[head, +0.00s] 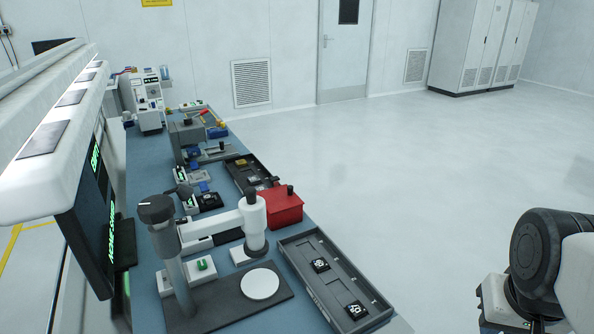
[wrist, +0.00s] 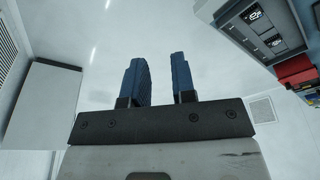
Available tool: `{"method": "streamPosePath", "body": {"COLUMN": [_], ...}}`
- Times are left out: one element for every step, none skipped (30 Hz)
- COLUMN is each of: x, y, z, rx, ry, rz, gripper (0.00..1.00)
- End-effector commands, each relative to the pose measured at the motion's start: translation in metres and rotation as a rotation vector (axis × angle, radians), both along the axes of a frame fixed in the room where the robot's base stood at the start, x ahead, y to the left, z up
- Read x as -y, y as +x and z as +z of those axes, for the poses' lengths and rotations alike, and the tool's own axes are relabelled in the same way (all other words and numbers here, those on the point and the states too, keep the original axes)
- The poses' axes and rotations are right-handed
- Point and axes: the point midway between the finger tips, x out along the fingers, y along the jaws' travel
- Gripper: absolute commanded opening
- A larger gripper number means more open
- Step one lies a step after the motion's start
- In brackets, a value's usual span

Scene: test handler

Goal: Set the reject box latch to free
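A red box (head: 281,208), which looks like the reject box, sits on the blue bench behind the long grey tray. A small dark knob or post shows at its top right; I cannot tell whether this is the latch or how it is set. A red shape, likely the same box, shows at the right edge of the wrist view (wrist: 296,69). My gripper (wrist: 161,60) has its two blue fingers apart with nothing between them. It is over open floor, away from the bench. In the head view only part of my arm shows at the lower right.
The grey tray (head: 299,269) holds two black parts with white tops. A microscope-like stand (head: 252,218) with a white disc (head: 260,284) stands left of it. A dark tray (head: 238,177) and several fixtures lie farther back. A monitor (head: 95,215) lines the left. The floor at right is clear.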

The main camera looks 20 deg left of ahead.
Motion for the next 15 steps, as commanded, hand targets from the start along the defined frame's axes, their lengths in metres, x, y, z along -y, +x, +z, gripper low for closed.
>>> {"method": "streamPosePath", "body": {"x": [-0.001, -0.001, -0.002, -0.003, -0.005, -0.006, -0.008, -0.01, -0.012, -0.014, -0.017, -0.021, -0.023, -0.026, -0.031], "y": [0.003, 0.004, 0.008, 0.011, 0.014, 0.019, 0.024, 0.029, 0.036, 0.042, 0.048, 0.057, 0.064, 0.071, 0.081], "z": [0.001, 0.002, 0.004, 0.006, 0.007, 0.01, 0.012, 0.015, 0.018, 0.021, 0.024, 0.028, 0.031, 0.034, 0.038], "rx": [-0.001, -0.002, -0.003, -0.004, -0.006, -0.009, -0.01, -0.012, -0.015, -0.018, -0.019, -0.024, -0.026, -0.029, -0.033], "ry": [0.0, 0.0, 0.0, 0.0, -0.001, -0.001, -0.001, -0.002, -0.002, -0.003, -0.003, -0.005, -0.005, -0.006, -0.006], "rz": [0.003, 0.006, 0.01, 0.014, 0.019, 0.026, 0.032, 0.039, 0.049, 0.057, 0.066, 0.078, 0.087, 0.096, 0.109], "gripper": [0.32, 0.37, 0.43, 0.47, 0.52, 0.57, 0.57, 0.57, 0.57, 0.57, 0.57, 0.57, 0.57, 0.57, 0.57]}}
